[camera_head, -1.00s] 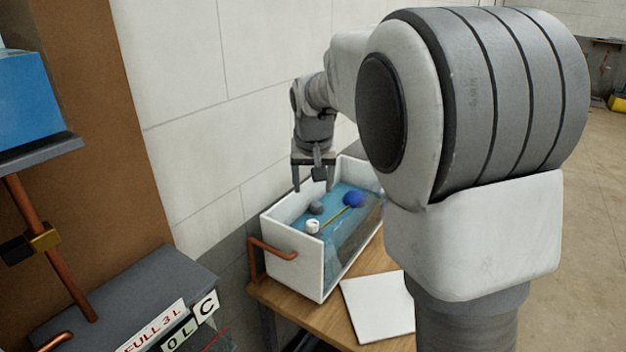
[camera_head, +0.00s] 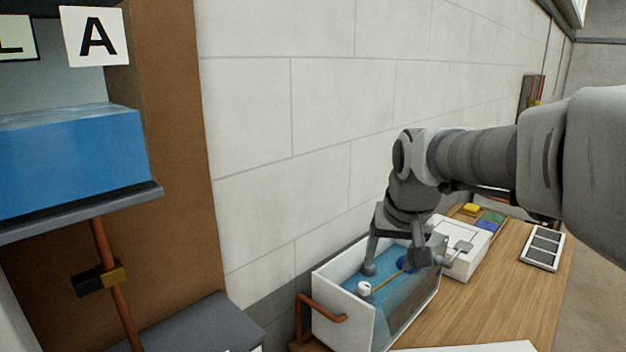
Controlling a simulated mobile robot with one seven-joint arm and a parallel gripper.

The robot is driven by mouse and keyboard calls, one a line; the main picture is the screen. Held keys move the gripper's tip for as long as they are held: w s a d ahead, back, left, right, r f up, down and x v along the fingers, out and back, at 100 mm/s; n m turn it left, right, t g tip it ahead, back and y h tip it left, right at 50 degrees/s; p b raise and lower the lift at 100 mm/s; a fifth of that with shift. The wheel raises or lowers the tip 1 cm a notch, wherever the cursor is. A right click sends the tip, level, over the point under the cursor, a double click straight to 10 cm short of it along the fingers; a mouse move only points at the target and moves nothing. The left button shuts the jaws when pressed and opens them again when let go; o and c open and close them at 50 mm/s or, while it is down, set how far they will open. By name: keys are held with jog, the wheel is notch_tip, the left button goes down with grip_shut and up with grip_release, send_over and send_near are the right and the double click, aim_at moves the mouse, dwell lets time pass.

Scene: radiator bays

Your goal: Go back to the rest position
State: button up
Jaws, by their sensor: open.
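My gripper (camera_head: 394,262) points down over a white-walled, open tank (camera_head: 343,322) of blue water on the wooden bench. Its two fingers are spread apart, with no object seen held between them. In the tank are a white ring-like piece (camera_head: 364,288), a blue ball (camera_head: 403,263) and a thin yellow rod (camera_head: 388,278) running towards the ball. The fingers partly cover the ball. Whether the fingertips are above the water or in it cannot be told.
Behind the tank are a white box (camera_head: 462,262), coloured blocks (camera_head: 487,219) and a dark-panelled tray (camera_head: 543,248). A blue water tank (camera_head: 70,160) sits on a shelf at left. The wall is close behind.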

jog(key=s+f+n, duration=0.1)
jog(key=s+f, duration=0.2)
jog(key=s, duration=1.6)
jog(key=shift+s+d+t, duration=0.3)
jog(key=shift+s+t, duration=0.1)
